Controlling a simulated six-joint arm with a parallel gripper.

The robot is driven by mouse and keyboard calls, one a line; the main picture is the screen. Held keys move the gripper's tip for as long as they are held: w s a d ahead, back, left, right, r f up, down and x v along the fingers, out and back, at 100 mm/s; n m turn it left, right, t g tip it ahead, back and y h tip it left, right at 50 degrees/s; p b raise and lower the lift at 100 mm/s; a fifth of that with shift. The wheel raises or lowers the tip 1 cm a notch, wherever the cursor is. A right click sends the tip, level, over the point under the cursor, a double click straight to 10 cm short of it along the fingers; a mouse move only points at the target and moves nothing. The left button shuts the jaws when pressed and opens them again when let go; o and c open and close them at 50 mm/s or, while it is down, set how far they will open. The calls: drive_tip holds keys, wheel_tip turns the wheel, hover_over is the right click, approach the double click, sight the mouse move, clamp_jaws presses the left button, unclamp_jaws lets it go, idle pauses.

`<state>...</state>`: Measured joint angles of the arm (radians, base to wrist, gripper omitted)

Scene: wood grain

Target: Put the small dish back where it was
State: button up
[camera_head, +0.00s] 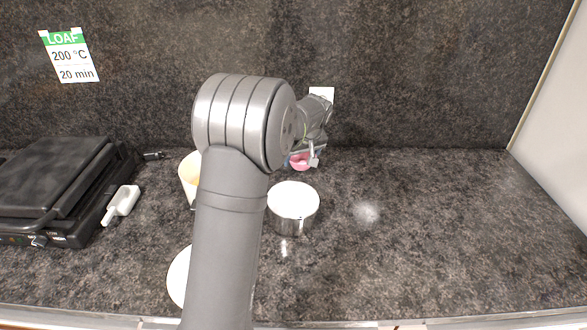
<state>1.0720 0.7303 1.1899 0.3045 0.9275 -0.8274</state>
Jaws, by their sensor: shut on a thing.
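My gripper (313,157) is at the back of the counter, near the wall, mostly hidden behind my own arm. A small pink dish (299,162) shows at its fingers, and the gripper is shut on it. The dish is small in view and partly covered, so I cannot tell whether it touches the counter.
A round metal container with a white top (293,199) stands in front of the gripper. A cream cup (187,176) and a white plate (178,278) are partly hidden by my arm. A black grill (55,190) and white-handled object (121,203) are left. The right counter is clear.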

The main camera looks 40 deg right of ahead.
sight(293, 177)
drive_tip(key=w+f, duration=0.2)
drive_tip(key=w, duration=0.1)
drive_tip(key=shift+a, duration=0.15)
drive_tip(key=shift+f, duration=1.95)
drive_tip(key=o, duration=1)
drive_tip(key=shift+f, duration=0.15)
drive_tip(key=shift+o, duration=0.2)
drive_tip(key=v, duration=1.2)
drive_tip(key=shift+w, duration=0.1)
